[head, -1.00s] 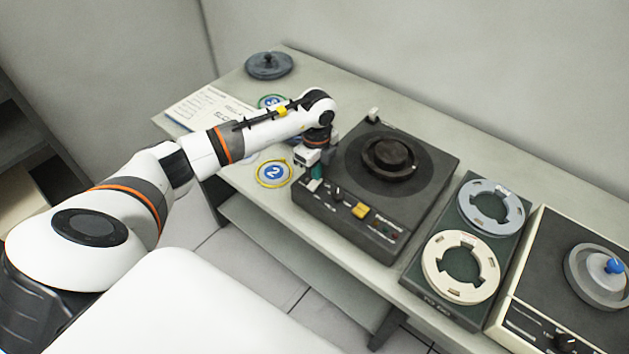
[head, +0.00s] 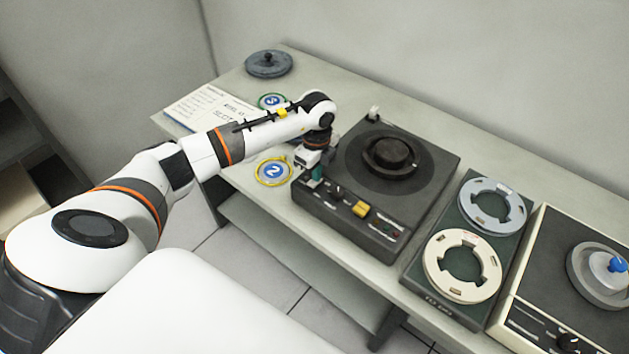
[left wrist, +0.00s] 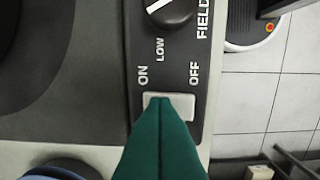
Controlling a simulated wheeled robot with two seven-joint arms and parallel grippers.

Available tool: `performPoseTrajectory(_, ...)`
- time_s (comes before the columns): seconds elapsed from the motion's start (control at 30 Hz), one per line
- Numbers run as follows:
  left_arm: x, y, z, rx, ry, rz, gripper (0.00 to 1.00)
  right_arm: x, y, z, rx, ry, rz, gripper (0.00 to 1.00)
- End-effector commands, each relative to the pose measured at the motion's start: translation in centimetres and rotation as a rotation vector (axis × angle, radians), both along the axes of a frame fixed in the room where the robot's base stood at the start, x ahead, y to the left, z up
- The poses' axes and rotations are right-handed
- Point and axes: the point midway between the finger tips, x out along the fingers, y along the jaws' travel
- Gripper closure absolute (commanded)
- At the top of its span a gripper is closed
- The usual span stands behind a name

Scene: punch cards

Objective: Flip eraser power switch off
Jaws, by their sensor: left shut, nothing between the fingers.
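The eraser (head: 348,226) is a dark grey box with a round black spindle on top, standing on the bench. In the left wrist view its power switch (left wrist: 183,103) is a pale rocker between the printed words ON and OFF. My left gripper (head: 315,183) points down at the front left corner of the eraser. Its green fingers (left wrist: 160,115) are shut and empty, with the tips over the switch, hiding its middle. I cannot tell whether they touch it or which side is pressed. My right gripper is not in view.
A FIELD knob (left wrist: 168,10) sits beside the switch, and a yellow button (head: 361,210) is further along the eraser. To the right are a dark tray (head: 437,285) with two reels and a cream-edged machine (head: 540,240). A grey lidded disc (head: 268,64) lies at the back left.

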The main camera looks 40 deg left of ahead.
Motion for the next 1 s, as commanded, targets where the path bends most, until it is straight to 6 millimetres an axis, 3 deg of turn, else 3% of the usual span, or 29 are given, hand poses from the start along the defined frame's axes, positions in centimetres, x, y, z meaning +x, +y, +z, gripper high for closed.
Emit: performPoseTrajectory(1.0, -0.1, 0.0, 7.1, 0.0, 0.002, 0.0, 1.0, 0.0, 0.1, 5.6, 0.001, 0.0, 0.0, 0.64)
